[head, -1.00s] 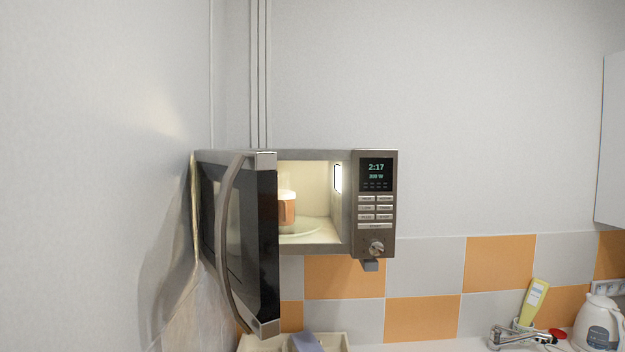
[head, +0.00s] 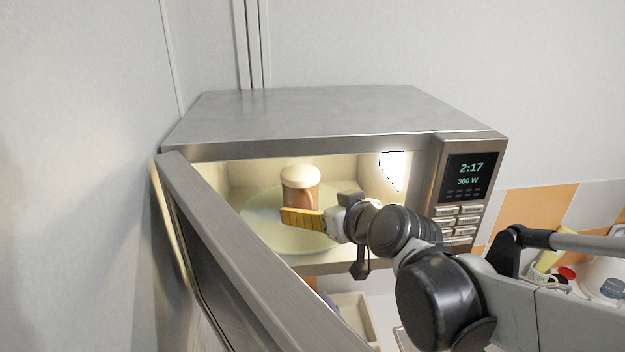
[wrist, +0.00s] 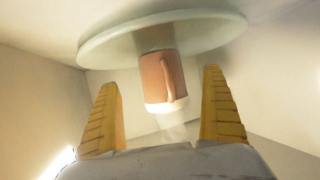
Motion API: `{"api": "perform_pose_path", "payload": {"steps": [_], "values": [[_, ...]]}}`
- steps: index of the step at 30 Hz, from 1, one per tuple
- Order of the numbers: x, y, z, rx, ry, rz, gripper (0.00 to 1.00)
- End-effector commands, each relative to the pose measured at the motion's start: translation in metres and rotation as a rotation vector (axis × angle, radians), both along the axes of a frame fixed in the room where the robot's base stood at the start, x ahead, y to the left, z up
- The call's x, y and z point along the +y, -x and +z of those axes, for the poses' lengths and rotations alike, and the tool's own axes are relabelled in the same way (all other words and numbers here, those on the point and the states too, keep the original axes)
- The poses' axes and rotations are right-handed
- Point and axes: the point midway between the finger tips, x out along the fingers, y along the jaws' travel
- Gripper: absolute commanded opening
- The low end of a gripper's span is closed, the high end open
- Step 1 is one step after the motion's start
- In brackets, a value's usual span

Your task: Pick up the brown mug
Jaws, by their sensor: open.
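The brown mug (head: 299,195) stands on the round glass plate (head: 262,228) inside the open microwave, with white froth or a pale filling at its top. My gripper (head: 303,217) reaches into the microwave opening, with its yellow finger in front of the mug in the head view. In the wrist view the picture is upside down: the mug (wrist: 163,78) hangs below the plate (wrist: 110,42), its handle facing the camera. The two yellow fingers of my gripper (wrist: 163,105) are wide apart, the mug lying between and beyond them. Nothing is held.
The microwave door (head: 245,265) stands open on the left, close to the wall. The microwave's control panel (head: 462,190) is right of the opening, near my arm. A tray (head: 355,312) lies below.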

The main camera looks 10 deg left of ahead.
Motion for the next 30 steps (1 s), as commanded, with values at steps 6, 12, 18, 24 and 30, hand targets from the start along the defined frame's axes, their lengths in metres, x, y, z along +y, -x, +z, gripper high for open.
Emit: {"api": "perform_pose_path", "payload": {"steps": [6,12,18,24,30], "values": [[0.011,-0.015,-0.007,0.0,0.0,0.001,0.96],[0.023,-0.03,-0.014,0.001,0.0,0.001,0.96],[0.037,-0.049,-0.025,0.001,0.0,0.001,0.96],[0.04,-0.054,-0.029,0.001,0.001,0.0,0.96],[0.04,-0.053,-0.029,0.001,0.0,0.0,0.75]]}}
